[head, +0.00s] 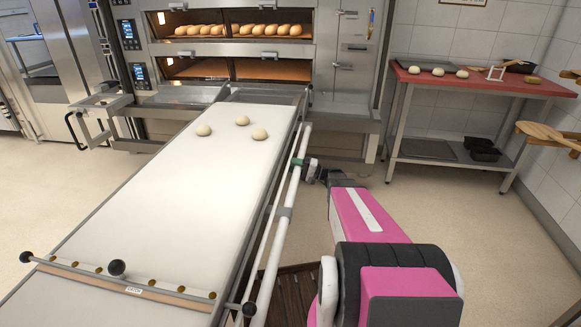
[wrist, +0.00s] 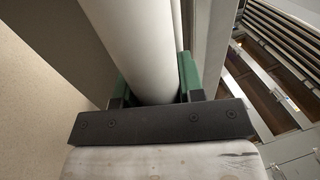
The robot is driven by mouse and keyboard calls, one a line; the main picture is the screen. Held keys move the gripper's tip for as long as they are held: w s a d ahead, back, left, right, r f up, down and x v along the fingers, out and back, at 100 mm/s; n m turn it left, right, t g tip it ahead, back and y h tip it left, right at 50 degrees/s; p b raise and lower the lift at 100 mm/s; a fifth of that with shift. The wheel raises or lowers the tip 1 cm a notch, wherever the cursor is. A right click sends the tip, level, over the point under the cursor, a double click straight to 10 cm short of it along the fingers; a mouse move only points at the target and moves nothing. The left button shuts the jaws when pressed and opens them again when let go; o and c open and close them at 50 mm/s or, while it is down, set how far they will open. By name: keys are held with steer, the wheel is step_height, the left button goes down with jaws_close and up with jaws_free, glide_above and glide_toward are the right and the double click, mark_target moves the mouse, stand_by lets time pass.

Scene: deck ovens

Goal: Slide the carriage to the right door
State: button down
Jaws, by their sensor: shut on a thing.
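The carriage (head: 165,215) is a long white loading belt with a steel frame, bearing three dough balls (head: 243,120) near its far end. Its far end lies below the lower right door opening (head: 272,70) of the deck oven. The lower left opening (head: 195,68) is to the left of that end. A white rail (head: 288,195) runs along the carriage's right side. My gripper (head: 305,163), with green fingers, is shut around this rail. In the wrist view the rail (wrist: 135,45) passes between the fingers of my gripper (wrist: 153,85).
The upper oven deck holds several loaves (head: 265,30). A red-topped table (head: 480,80) with dough and trays stands at the right wall. A bar with a black knob (head: 117,268) crosses the carriage's near end. Floor (head: 440,205) between carriage and table is clear.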

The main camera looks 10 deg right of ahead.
steer(key=shift+s+d, duration=0.1)
steer(key=shift+d, duration=0.1)
steer(key=c, duration=0.7)
jaws_free()
steer(key=shift+d, duration=0.1)
steer(key=shift+c, duration=0.2)
steer(key=v, duration=1.1)
